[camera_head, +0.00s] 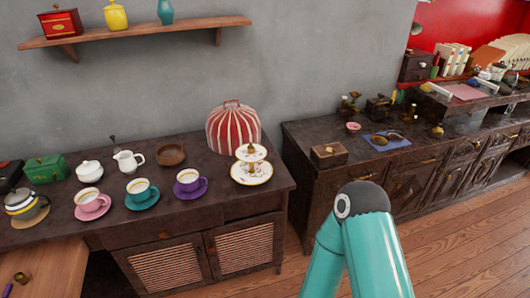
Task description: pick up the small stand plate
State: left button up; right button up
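A tiered stand stands near the right end of the dark left cabinet top. Its small upper plate (250,153) is white with a gold rim, above a larger white lower plate (252,176) with a patterned surface. Something small and pale sits at the top of the stand, too small to tell. A teal link of one of my arms rises at the bottom centre-right, in front of the floor and clear of the stand in the picture. Neither of my grippers shows.
A red-and-white striped cosy (233,127) stands right behind the stand. A purple cup (188,180), teal cup (141,190) and pink cup (90,200) sit to its left on saucers. A brown bowl (171,155) is behind them. A gap separates the right cabinet (385,165).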

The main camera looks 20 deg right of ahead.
aim_at(257, 152)
jog(key=u, duration=0.4)
jog(key=i, duration=0.9)
jog(key=z, duration=0.15)
